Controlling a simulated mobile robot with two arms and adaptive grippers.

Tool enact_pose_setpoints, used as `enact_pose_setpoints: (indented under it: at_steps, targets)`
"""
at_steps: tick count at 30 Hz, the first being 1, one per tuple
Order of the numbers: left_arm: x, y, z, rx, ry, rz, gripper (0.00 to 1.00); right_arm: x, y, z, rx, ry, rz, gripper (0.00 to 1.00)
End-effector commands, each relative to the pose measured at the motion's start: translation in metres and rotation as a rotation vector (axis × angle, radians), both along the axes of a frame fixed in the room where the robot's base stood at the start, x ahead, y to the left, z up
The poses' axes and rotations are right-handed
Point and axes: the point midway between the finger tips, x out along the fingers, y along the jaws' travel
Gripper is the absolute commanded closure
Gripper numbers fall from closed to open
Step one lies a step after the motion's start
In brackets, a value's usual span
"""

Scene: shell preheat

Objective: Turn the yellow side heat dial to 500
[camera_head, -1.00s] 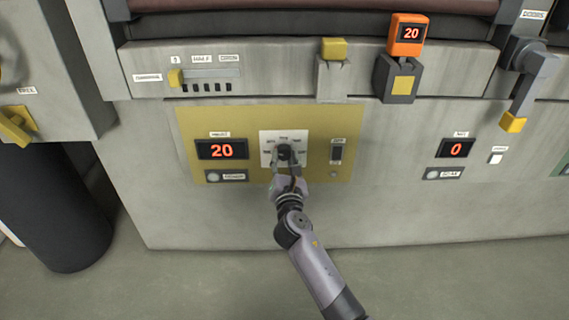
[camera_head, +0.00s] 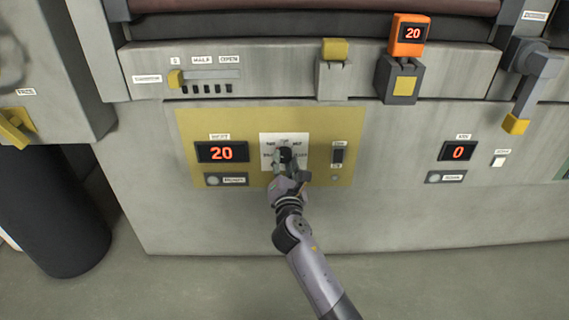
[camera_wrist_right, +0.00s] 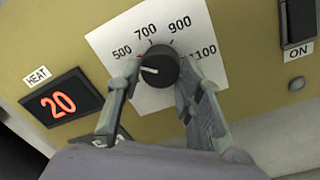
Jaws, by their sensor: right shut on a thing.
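The black heat dial (camera_head: 285,154) sits on a white scale plate (camera_wrist_right: 104,41) in the yellow panel. In the right wrist view the dial (camera_wrist_right: 159,67) has a white pointer line at its left side, aimed just below the 500 label. The plate reads 500, 700, 900 and 1100. My right gripper (camera_head: 284,160) is shut on the dial, with one finger on each side of it; it also shows in the right wrist view (camera_wrist_right: 157,84). The heat display (camera_head: 222,152) reads 20. My left gripper is not in view.
A small black switch (camera_head: 338,156) marked ON is right of the dial. A button (camera_head: 213,181) is under the heat display. An orange display (camera_head: 408,35) reads 20 above; another display (camera_head: 458,152) at right reads 0. A lever (camera_head: 527,90) hangs at far right.

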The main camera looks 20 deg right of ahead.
Motion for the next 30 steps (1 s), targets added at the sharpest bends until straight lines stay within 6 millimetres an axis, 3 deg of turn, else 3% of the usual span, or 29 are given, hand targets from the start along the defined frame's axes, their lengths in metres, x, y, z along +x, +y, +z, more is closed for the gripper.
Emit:
enact_pose_setpoints:
  at_steps: [1,2,10,22,30]
  targets:
    - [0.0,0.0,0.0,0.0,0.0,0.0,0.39,0.0,-0.001,-0.001,0.0,0.001,-0.002,0.94]
    - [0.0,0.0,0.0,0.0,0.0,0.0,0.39,0.0,-0.001,-0.001,-0.001,0.001,-0.002,0.65]
    - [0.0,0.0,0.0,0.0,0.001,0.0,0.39,0.0,0.0,0.0,-0.001,0.001,-0.001,0.47]
    - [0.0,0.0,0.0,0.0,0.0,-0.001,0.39,-0.006,0.001,-0.001,-0.002,0.001,0.001,0.46]
    - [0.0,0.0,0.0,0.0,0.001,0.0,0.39,-0.054,0.013,-0.005,-0.001,0.003,0.002,0.46]
